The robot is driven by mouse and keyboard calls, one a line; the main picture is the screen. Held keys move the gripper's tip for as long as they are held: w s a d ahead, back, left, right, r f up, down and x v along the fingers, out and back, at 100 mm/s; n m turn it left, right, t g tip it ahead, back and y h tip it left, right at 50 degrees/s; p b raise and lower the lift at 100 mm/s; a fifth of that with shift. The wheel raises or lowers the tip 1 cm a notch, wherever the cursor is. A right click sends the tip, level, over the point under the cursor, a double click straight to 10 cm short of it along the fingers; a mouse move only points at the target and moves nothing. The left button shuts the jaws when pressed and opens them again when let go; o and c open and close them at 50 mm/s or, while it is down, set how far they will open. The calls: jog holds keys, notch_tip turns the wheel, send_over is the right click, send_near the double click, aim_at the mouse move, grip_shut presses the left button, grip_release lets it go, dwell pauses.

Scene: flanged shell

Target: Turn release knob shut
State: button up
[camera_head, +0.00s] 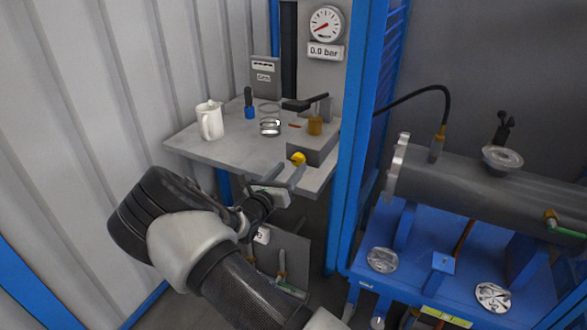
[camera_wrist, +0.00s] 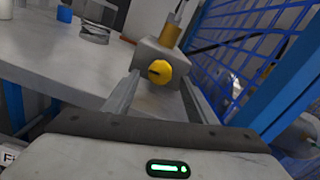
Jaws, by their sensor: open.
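The yellow release knob (camera_head: 298,159) sits on the front of a grey block (camera_head: 313,146) at the right end of the grey shelf. In the wrist view the knob (camera_wrist: 160,71) faces me, with a dark mark on its left part. My gripper (camera_head: 284,178) is just in front of and below the knob. In the wrist view the two fingers of my gripper (camera_wrist: 155,92) are spread to either side of the knob, with a gap between them. Nothing is held. I cannot tell whether a fingertip touches the block.
A gauge (camera_head: 326,24) above a "0.0 bar" display hangs behind. A blue post (camera_head: 352,150) and blue mesh (camera_wrist: 255,40) stand close on the right.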

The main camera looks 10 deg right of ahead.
aim_at(296, 162)
jog(key=shift+x, duration=1.55)
jog(key=shift+c, duration=0.3)
jog(key=c, duration=1)
jog(key=shift+m, duration=0.3)
jog(key=m, duration=0.4)
jog(key=shift+b, duration=0.35)
jog(key=shift+m+b, duration=0.6)
jog(key=shift+m, duration=1.5)
